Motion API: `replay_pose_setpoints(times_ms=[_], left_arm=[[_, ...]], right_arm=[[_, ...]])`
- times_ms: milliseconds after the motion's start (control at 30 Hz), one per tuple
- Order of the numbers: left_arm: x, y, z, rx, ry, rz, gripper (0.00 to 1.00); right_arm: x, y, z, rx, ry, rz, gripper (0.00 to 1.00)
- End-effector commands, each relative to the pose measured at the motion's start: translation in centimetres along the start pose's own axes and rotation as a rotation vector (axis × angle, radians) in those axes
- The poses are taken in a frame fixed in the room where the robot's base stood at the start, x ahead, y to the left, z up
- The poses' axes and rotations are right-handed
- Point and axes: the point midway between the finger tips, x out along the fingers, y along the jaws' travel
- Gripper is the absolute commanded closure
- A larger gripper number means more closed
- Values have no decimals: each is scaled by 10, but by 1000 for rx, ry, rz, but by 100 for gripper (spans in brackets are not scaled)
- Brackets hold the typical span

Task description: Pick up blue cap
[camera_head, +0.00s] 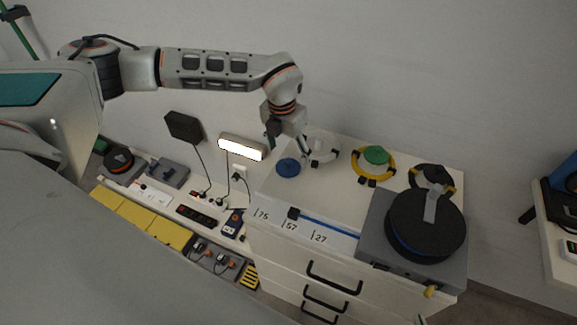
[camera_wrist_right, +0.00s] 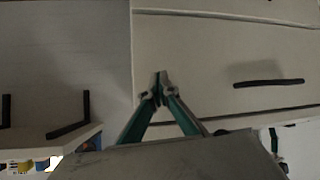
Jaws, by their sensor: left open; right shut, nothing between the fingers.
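The blue cap (camera_head: 288,167) is a round blue disc on the white cabinet top, near its back left edge. My left gripper (camera_head: 289,146) is open and empty, just above and behind the cap in the head view. A finger hangs on the right side between the cap and a white ring-shaped item. I cannot tell exactly how high the fingertips are above the top. My right gripper (camera_wrist_right: 160,82) is shut and empty in the right wrist view, in front of pale panels with a dark handle. The head view does not show the right gripper.
The cabinet top (camera_head: 336,204) also bears a white ring (camera_head: 321,148), a yellow ring with a green cap (camera_head: 375,158), a black and yellow ring (camera_head: 431,178), and a grey box with a black disc (camera_head: 426,223). A blue rod (camera_head: 325,222) lies along the front edge.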

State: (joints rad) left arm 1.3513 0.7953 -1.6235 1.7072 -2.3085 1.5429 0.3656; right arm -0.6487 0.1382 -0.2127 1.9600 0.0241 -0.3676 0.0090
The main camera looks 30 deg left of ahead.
Motion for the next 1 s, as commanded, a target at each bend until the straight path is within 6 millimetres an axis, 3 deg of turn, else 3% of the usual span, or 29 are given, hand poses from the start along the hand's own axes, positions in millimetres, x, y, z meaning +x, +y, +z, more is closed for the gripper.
replay_pose_setpoints(times_ms=[300, 633, 767, 1000], left_arm=[[42, 2, -2, 0, 1, -1, 30], [48, 2, -1, 1, 0, -2, 30], [48, 2, -1, 1, 0, -2, 64], [48, 2, -1, 1, 0, -2, 63]], right_arm=[[-1, 0, 0, -1, -1, 0, 100], [-1, 1, -2, -1, 2, 1, 100], [-1, 1, -3, -1, 4, 1, 100], [-1, 1, -3, -2, 5, 1, 100]])
